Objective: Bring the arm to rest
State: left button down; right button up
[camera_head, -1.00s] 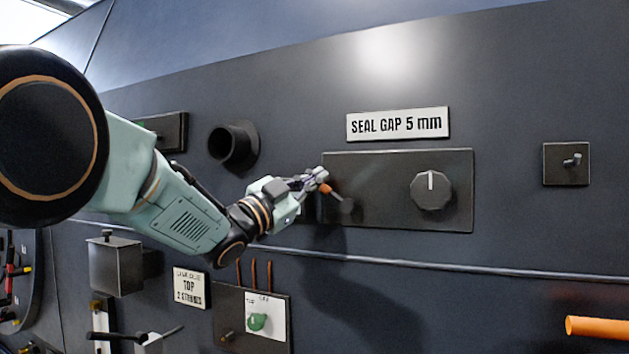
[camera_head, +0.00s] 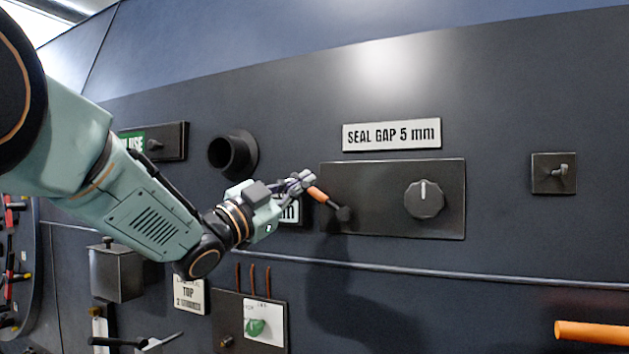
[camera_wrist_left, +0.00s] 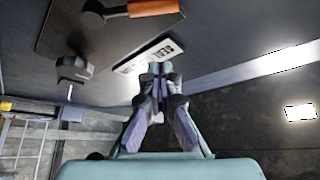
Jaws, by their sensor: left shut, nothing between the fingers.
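My left arm comes in from the left of the head view. Its left gripper (camera_head: 306,180) is shut and empty, with the fingertips pointing right, close to the orange-handled lever (camera_head: 322,197) on the dark control plate (camera_head: 375,205). In the left wrist view the shut fingers (camera_wrist_left: 157,70) are together, and the orange handle (camera_wrist_left: 152,7) lies at the top, clear of them. A white label (camera_head: 290,212) is partly hidden behind the gripper. My right gripper is not in view.
The plate also carries a round knob (camera_head: 424,199), under a "SEAL GAP 5 mm" sign (camera_head: 391,134). A black pipe stub (camera_head: 232,152) and a metal box (camera_head: 117,272) stick out on the left. An orange bar (camera_head: 592,331) is at lower right. The wall right of the plate is mostly clear.

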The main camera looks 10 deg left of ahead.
pick_arm(q)
jog(key=a+f+n+y+b, duration=0.1)
jog(key=a+f+n+y, duration=0.25)
jog(key=f, duration=0.45)
jog(key=a+f+n+y+b, duration=0.1)
jog(key=a+f+n+y, duration=0.3)
jog(key=f, duration=0.5)
jog(key=s+a+f+n+g+y+b, duration=0.1)
jog(key=s+f+n+g+y, duration=0.15)
jog(key=f, duration=0.75)
jog(key=s+a+f+n+g+y+b, duration=0.15)
jog(key=s+f, duration=0.25)
jog(key=f, duration=0.7)
jog(key=s+f+n+g+y, duration=0.1)
jog(key=s+f+n+g, duration=0.15)
jog(key=f, duration=0.75)
jog(key=s+a+f+n+g+b, duration=0.1)
jog(key=s+f+g+b, duration=0.2)
jog(key=s+f, duration=1.2)
jog(key=s+a+f+n+g+y+b, duration=0.1)
jog(key=s+f+g+b, duration=0.2)
jog(key=s+f+g, duration=0.5)
jog(key=s+f, duration=0.4)
jog(key=s, duration=0.3)
jog(key=s+f, duration=0.3)
jog(key=s, duration=0.5)
jog(key=shift+s+a+f+n, duration=0.15)
jog(key=shift+a+f+n, duration=0.05)
jog(key=shift+f+n, duration=0.2)
